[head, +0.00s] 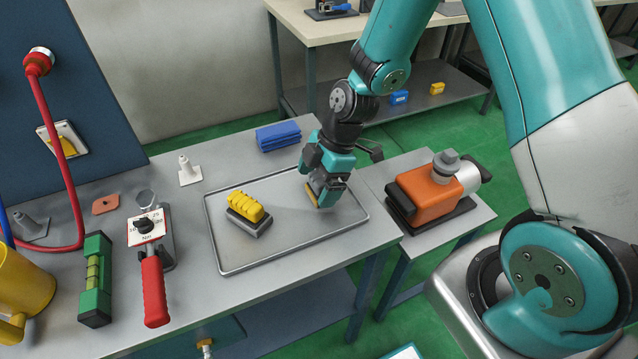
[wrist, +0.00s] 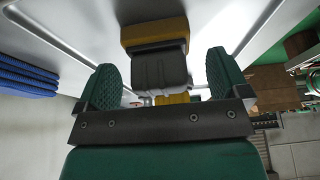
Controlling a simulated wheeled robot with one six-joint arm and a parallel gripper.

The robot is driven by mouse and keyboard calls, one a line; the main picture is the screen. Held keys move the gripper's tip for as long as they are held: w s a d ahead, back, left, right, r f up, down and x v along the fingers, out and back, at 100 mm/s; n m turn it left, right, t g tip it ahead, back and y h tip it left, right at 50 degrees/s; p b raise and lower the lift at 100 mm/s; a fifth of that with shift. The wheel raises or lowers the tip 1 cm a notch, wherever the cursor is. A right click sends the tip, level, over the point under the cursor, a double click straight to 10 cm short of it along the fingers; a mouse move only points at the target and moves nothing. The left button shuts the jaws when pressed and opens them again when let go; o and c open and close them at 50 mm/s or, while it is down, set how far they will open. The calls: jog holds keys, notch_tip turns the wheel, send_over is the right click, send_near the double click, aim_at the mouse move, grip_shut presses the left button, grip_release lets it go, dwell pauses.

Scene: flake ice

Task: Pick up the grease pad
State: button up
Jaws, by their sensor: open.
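A block with an ochre pad and a dark grey grip, which I take for the grease pad (wrist: 153,33), lies on the metal tray (head: 262,262). In the head view only an ochre edge of it (head: 312,195) shows beside my gripper (head: 326,188), which hides the rest. My gripper is low over the tray's right part. In the wrist view my gripper (wrist: 163,78) is open, with one green finger on each side of the grey grip. I cannot tell whether either finger touches it.
A yellow ridged block on a grey base (head: 248,209) sits on the tray's left part. A blue stack (head: 278,136) is behind the tray. An orange device (head: 428,192) stands on a side table to the right. A red-handled tool (head: 154,290) and green block (head: 96,280) lie left.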

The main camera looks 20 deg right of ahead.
aim_at(315, 178)
jog(key=shift+a+f, duration=0.25)
jog(key=shift+f, duration=0.35)
jog(key=c, duration=1.1)
jog(key=shift+o, duration=0.2)
jog(key=shift+r, duration=0.1)
notch_tip(315, 178, up, 20)
jog(key=shift+b, duration=0.35)
jog(key=o, duration=0.4)
jog(key=c, duration=0.6)
jog(key=shift+o, duration=0.2)
